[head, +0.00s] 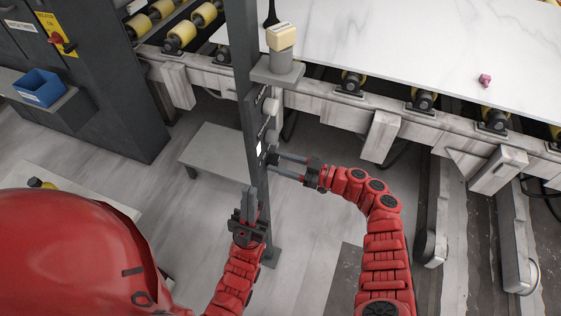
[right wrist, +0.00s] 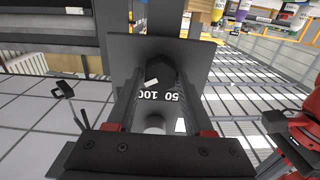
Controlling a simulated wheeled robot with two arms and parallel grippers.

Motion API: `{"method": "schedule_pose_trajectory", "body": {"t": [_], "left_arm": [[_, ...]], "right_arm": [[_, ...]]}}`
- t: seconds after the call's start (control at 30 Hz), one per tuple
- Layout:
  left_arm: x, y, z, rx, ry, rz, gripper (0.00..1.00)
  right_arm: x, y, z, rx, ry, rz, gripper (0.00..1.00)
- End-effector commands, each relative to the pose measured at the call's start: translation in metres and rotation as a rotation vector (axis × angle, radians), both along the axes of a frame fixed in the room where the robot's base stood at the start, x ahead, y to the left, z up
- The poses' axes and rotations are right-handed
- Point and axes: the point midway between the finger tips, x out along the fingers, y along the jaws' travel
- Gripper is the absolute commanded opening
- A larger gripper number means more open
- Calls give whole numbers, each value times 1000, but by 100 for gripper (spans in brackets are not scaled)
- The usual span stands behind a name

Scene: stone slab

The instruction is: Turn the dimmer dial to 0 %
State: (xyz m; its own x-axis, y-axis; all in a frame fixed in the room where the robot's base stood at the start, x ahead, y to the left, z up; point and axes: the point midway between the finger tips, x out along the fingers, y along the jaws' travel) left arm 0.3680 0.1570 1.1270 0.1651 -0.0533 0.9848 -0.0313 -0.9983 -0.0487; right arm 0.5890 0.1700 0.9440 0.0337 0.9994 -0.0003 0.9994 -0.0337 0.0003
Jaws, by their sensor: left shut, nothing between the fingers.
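The dimmer dial (right wrist: 160,68) is a dark knob with a white mark, seen in the right wrist view. The printed figures 50 and 100 show beside it on its dark plate (right wrist: 195,55). My right gripper (right wrist: 163,82) is open, with one finger on each side of the dial and small gaps to it. In the head view, my right gripper (head: 273,165) reaches left to the dark post (head: 246,100), and the dial is hard to make out there. My left gripper (head: 250,192) is shut and empty, pointing up in front of the post.
Round grey knobs (head: 271,106) sit higher on the post, below a shelf with a cream-topped block (head: 281,37). A white stone slab (head: 430,45) lies on the roller conveyor behind. A low grey bench (head: 215,155) stands left of the post.

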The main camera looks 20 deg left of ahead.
Motion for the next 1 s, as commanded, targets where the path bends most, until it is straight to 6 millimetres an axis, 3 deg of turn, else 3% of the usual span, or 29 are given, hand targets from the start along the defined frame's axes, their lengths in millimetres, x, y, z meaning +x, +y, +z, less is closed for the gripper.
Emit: {"method": "schedule_pose_trajectory", "body": {"t": [0.03,0.27,0.67,1.0], "left_arm": [[0,0,0,0,0,0,0],[0,0,0,0,0,0,0],[0,0,-6,0,0,0,0],[0,0,-31,0,0,0,0]], "right_arm": [[0,0,0,0,0,0,41],[0,0,0,0,0,0,0],[0,0,-1,0,-57,1,0],[-2,0,-5,-10,-300,0,0]]}}
